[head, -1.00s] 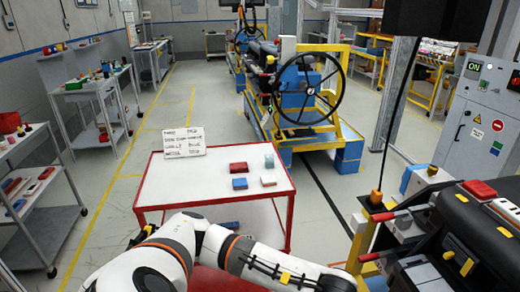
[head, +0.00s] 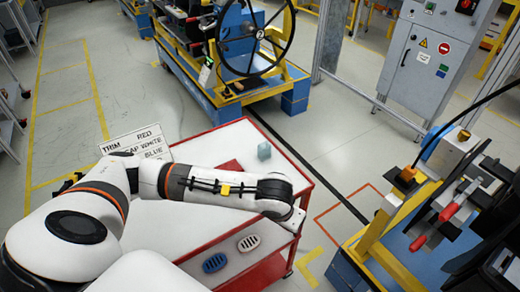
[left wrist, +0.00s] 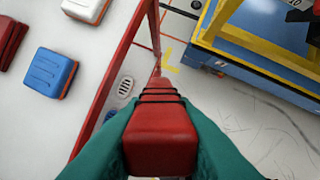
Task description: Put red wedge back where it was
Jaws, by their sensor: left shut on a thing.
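In the left wrist view my left gripper (left wrist: 160,112) has teal fingers shut on a red wedge (left wrist: 163,143), a rounded red block with ridges at its far end. The wedge is held over the table's right edge, with the floor and lower shelf below. In the head view my left arm reaches across the red-rimmed white table (head: 205,232), and its wrist hides the gripper and the wedge. My right gripper is not in view.
On the table are a red block (left wrist: 10,42), a blue block (left wrist: 51,73), a white block (left wrist: 86,9) and a pale blue piece (head: 264,150). A lettered sign (head: 136,145) stands behind. The lower shelf holds a blue vent (head: 215,262) and a pale vent (head: 249,242). A yellow-framed machine (head: 400,225) stands right.

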